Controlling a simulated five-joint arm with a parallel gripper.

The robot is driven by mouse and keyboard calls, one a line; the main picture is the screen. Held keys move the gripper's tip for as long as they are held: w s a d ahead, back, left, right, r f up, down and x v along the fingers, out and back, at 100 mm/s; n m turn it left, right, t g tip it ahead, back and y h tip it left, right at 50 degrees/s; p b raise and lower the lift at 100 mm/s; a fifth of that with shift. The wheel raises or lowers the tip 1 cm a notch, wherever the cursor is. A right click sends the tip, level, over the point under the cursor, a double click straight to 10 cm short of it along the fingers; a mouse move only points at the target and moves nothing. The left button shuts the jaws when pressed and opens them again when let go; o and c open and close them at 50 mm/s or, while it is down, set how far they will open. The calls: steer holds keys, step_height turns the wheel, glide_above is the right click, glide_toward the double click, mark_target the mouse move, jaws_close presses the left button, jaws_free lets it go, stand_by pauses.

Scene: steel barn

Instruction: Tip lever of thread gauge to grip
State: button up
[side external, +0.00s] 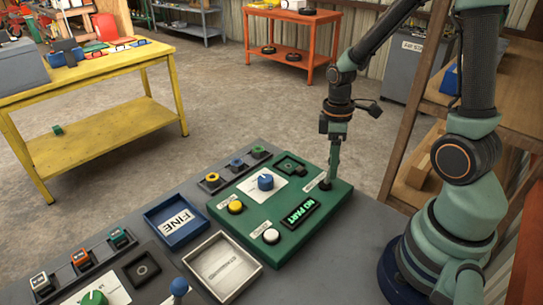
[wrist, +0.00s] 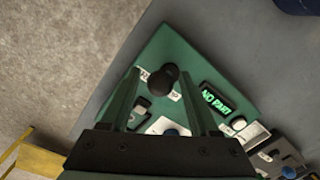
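The thread gauge is a green box (side external: 228,203) on the grey bench; it also fills the middle of the wrist view (wrist: 172,45). Its lever has a dark round knob (wrist: 168,76), at the box's far right corner in the side view. My gripper (side external: 332,172) points down over this corner. In the wrist view its fingers (wrist: 161,80) are apart, with the knob showing between and beyond their tips. I cannot tell whether either finger touches it. The lit display (side external: 300,214) reads "NO PART". The lever's tilt and lower part are hidden.
The gauge carries a blue dial (side external: 265,182), a yellow button (side external: 235,207) and a white button (side external: 271,236). A blue tray (side external: 158,236) marked "FINE" and a whitish tray (side external: 203,290) stand to its left. A wooden shelf (side external: 408,190) stands to the right.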

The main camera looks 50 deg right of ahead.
jaws_close()
stand_by(1.2)
